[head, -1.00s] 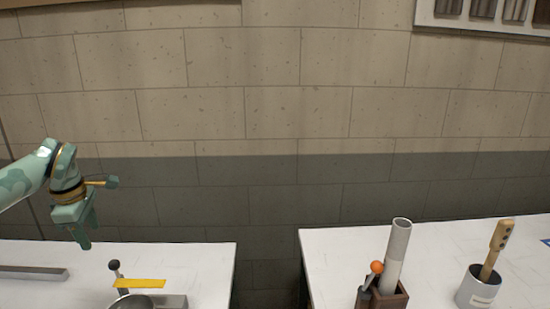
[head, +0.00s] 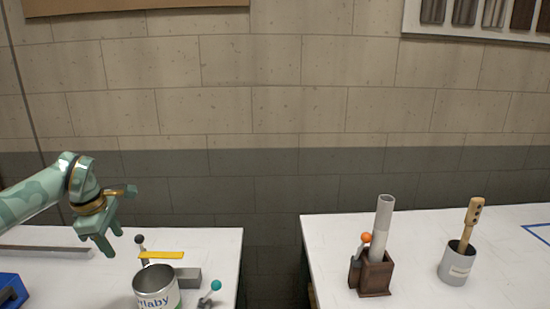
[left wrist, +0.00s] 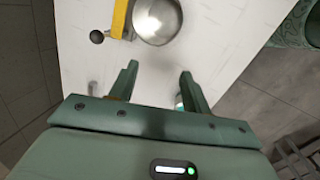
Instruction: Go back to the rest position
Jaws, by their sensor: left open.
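My left gripper (head: 109,241) is above the left table, up and to the left of an open metal can (head: 157,291) with a printed label. Its two fingers are apart with nothing between them. In the left wrist view the open fingers (left wrist: 158,82) point toward the white table top. A round metal opening (left wrist: 158,20) and a yellow bar (left wrist: 119,18) lie beyond them, apart from the fingers. My right gripper is not in any view.
The left table (head: 215,250) also bears a yellow bar (head: 161,255), a teal-knobbed lever (head: 215,286) and a blue box (head: 12,290). The right table (head: 415,235) bears a wooden holder (head: 375,275) with a grey tube and a grey pot (head: 456,266) with a wooden handle. A gap separates the tables.

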